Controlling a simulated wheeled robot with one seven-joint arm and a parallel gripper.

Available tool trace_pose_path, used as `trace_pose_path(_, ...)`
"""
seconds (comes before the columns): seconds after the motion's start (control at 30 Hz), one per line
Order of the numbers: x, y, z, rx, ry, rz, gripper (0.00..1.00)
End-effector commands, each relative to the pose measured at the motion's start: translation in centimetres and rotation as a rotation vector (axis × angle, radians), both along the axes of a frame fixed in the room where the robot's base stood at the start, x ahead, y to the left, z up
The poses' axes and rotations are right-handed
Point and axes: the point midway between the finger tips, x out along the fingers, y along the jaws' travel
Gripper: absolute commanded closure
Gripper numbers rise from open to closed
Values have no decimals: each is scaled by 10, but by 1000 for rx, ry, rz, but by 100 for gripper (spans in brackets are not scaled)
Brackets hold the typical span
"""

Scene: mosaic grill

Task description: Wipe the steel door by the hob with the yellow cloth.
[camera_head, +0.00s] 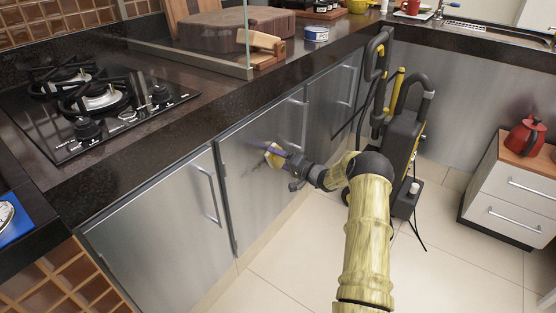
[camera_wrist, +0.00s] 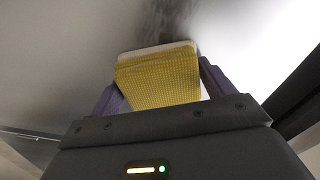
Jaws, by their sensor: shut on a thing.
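My gripper (camera_wrist: 157,95) is shut on the yellow cloth (camera_wrist: 158,78), which has a woven texture and a pale front edge. In the head view the cloth (camera_head: 274,155) is held up against, or very near, a steel door (camera_head: 252,190) under the counter. In the wrist view dark smudges (camera_wrist: 165,22) show on the steel just beyond the cloth's edge. I cannot tell for sure whether the cloth touches the steel. The hob (camera_head: 95,100) is set in the dark counter at the left. Another steel door (camera_head: 165,235) with a bar handle stands directly below it.
A black and yellow machine (camera_head: 402,140) stands on the floor right of my gripper. A red kettle (camera_head: 526,136) sits on a low drawer unit (camera_head: 512,195). A glass panel and wooden blocks (camera_head: 262,45) stand on the counter. The tiled floor (camera_head: 290,250) in front of the doors is clear.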

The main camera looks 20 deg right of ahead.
Motion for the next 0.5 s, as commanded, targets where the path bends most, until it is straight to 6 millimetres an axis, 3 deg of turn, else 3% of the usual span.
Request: trace_pose_path(0.5, 17, -26, -1, -2, -2, 0, 37)
